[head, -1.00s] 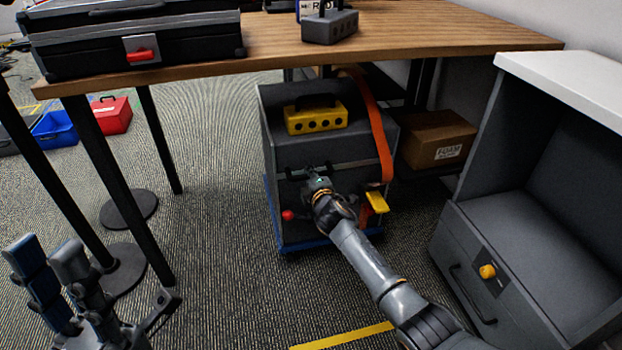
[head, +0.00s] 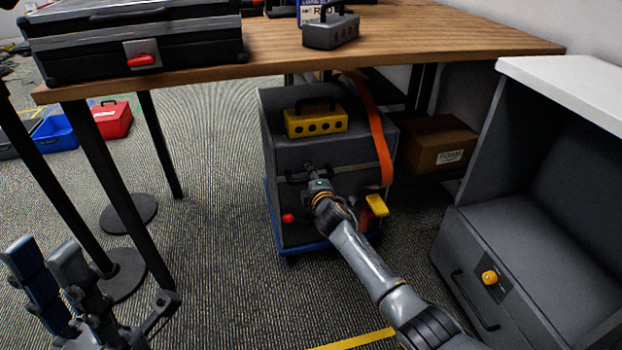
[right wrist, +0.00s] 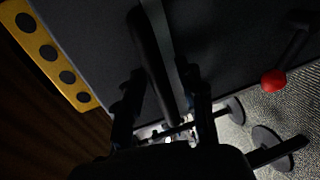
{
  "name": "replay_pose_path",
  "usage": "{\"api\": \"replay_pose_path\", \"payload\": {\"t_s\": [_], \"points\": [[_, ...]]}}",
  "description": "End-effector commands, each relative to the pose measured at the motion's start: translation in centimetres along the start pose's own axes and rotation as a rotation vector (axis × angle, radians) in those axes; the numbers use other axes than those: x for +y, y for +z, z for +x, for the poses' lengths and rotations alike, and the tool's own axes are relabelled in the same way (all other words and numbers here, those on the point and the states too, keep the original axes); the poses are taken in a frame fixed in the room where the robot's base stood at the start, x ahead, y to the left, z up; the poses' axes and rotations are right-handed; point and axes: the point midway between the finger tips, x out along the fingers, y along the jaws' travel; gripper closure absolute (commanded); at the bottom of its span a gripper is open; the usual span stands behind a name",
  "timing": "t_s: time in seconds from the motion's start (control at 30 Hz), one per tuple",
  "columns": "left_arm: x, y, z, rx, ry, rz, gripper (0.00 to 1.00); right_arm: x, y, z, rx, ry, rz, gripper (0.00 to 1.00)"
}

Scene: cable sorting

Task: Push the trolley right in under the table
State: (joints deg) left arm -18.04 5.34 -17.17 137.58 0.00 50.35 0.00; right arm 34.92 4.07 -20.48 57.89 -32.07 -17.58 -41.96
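The trolley is a dark grey box (head: 300,222) on a blue wheeled base (head: 306,247). It stands upright on the carpet, partly under the wooden table (head: 440,50), with its front toward me. A bar handle crosses its front; a dark bar shows in the right wrist view (right wrist: 153,65). My right gripper (head: 317,176) is at this handle. In the right wrist view its fingers are apart on either side of the bar, and contact is unclear. My left gripper (head: 92,278) is open and empty at the lower left, away from the trolley.
Black table legs (head: 118,190) stand left of the trolley. A cardboard box (head: 438,146) lies to its right under the table. A grey cabinet (head: 466,262) with a white top stands at the right. An orange strap (head: 378,135) hangs along the trolley. Carpet in front is clear.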

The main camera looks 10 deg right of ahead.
Motion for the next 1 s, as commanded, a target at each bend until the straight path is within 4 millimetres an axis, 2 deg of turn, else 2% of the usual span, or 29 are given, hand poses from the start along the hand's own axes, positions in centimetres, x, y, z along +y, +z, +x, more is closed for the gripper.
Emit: {"api": "replay_pose_path", "payload": {"t_s": [0.27,0.8,1.0], "points": [[0.0,-0.1,0.1,0.002,0.002,0.0,0.71,-0.1,0.2,-1.5,-0.003,0.001,-0.001,0.61],[0.0,-0.1,0.1,0.004,0.004,0.0,0.71,-0.1,0.0,-9.4,0.001,-0.001,-0.001,0.61],[0.0,-0.1,0.1,0.005,0.004,0.0,0.71,-0.1,0.0,-11.4,0.0,0.0,-0.001,0.61]]}}
